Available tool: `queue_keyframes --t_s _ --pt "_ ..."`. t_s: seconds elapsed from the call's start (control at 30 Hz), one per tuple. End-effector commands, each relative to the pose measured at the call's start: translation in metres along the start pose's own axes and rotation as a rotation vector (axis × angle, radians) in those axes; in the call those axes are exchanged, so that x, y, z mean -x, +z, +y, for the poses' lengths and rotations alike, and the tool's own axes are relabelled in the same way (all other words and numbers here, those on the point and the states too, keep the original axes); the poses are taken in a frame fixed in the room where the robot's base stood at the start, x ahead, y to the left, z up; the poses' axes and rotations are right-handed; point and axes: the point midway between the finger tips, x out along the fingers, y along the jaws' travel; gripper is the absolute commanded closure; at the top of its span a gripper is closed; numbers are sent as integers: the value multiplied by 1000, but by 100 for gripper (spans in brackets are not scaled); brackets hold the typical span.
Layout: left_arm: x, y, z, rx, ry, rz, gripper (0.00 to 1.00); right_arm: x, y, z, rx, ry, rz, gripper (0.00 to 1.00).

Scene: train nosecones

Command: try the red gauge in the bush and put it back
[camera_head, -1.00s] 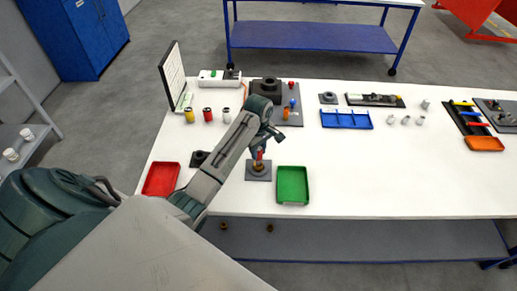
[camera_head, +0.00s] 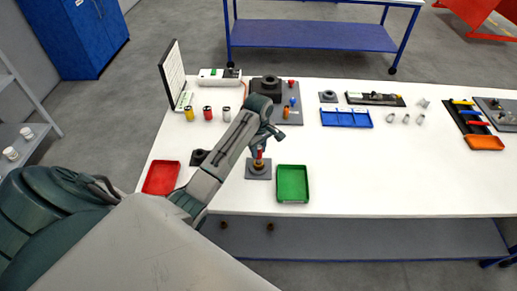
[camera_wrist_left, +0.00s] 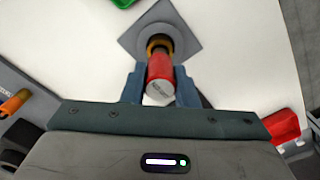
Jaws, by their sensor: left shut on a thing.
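The red gauge (camera_wrist_left: 160,74) is a red cylinder with a pale, marked end face, held between the fingers of my left gripper (camera_wrist_left: 159,88). In the head view my left gripper (camera_head: 260,148) is above a grey square plate (camera_head: 258,174), with the red gauge (camera_head: 259,157) pointing down at it. The brass-coloured bush (camera_wrist_left: 159,43) is on that plate, and the gauge's far end is at its mouth. I cannot tell how deep the gauge sits, as its lower end is hidden. My right gripper is not in view.
A green tray (camera_head: 293,196) stands right of the plate and a red tray (camera_head: 161,178) at the left. A dark block (camera_head: 199,158) is partly behind my arm. The table's front right is clear.

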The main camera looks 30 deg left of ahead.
Motion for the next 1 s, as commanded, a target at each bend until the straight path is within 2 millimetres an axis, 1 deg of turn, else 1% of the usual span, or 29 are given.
queue_keyframes --t_s 0.4,1.0 --pt "-5 0 0 0 0 0 97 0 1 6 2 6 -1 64" --pt "-12 0 0 0 0 0 97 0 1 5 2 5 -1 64"
